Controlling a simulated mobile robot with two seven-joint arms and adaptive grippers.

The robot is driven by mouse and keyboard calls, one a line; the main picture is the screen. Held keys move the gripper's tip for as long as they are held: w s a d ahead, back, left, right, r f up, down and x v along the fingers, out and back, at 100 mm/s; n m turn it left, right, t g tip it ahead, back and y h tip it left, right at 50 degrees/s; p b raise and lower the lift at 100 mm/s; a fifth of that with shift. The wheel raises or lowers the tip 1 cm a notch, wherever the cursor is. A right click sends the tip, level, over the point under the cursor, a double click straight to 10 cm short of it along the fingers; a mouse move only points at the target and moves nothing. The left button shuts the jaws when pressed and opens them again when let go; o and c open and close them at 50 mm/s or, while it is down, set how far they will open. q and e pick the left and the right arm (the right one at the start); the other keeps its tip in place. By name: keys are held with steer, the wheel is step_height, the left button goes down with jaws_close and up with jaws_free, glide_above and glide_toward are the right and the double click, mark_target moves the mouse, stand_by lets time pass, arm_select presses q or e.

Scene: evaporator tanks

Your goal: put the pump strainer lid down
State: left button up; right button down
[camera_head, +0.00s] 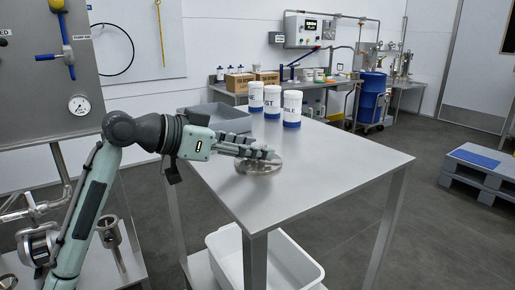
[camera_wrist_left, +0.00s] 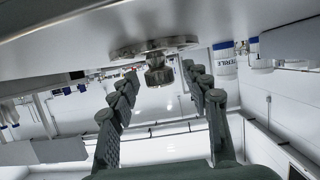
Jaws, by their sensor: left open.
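The pump strainer lid (camera_head: 262,167) is a round metal disc lying flat on the steel table (camera_head: 325,165), near its left edge. In the left wrist view, which is upside down, the lid (camera_wrist_left: 150,48) shows with its knob (camera_wrist_left: 158,72) pointing away from the table surface. My left gripper (camera_head: 272,155) is right above the lid and partly covers it. In the left wrist view its fingers (camera_wrist_left: 160,80) are open, one on each side of the knob, with visible gaps. My right gripper is not in view.
A grey tray (camera_head: 228,122) and three white-and-blue containers (camera_head: 291,110) stand at the table's back. A white bin (camera_head: 222,240) sits below the table. Metal pump parts (camera_head: 38,244) and a panel with a gauge (camera_head: 79,104) are at left. The table's right half is clear.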

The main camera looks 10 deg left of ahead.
arm_select(q)
steer(key=v, duration=0.9)
steer(key=shift+s+a+b, duration=0.2)
steer(key=shift+s+b, duration=0.05)
steer(key=shift+b, duration=0.05)
steer(key=shift+s+a+r, duration=0.2)
steer(key=shift+s, duration=0.1)
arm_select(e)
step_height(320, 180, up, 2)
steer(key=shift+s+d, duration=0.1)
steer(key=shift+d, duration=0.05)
arm_select(q)
steer(key=shift+f, duration=0.1)
